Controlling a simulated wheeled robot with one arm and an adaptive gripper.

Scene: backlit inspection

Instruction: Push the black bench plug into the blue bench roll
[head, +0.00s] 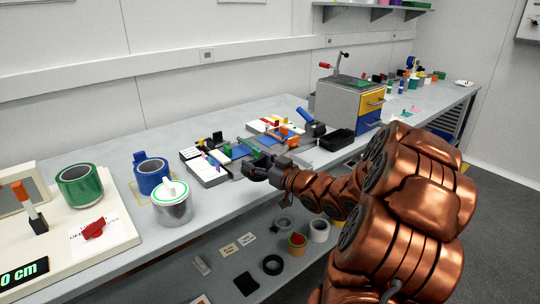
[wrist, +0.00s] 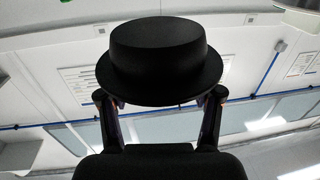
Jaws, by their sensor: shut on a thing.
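My gripper (head: 262,168) is over the front part of the bench, to the right of the blue bench roll (head: 153,177). In the wrist view my gripper (wrist: 160,99) is shut on the black bench plug (wrist: 158,58). The plug has a round body and a wider rim, with one finger at each side of the rim. In the head view the plug is too dark and small to tell from the fingers. The blue roll stands upright on the bench inside a yellow outline, its open hole facing up. The plug is apart from the roll.
A white-lidded tin (head: 173,204) stands close in front of the blue roll. A green roll (head: 80,186) stands on a pale board (head: 105,222) to the left. Small tools and boxes crowd the bench behind my gripper. A grey drawer unit (head: 342,108) stands farther right.

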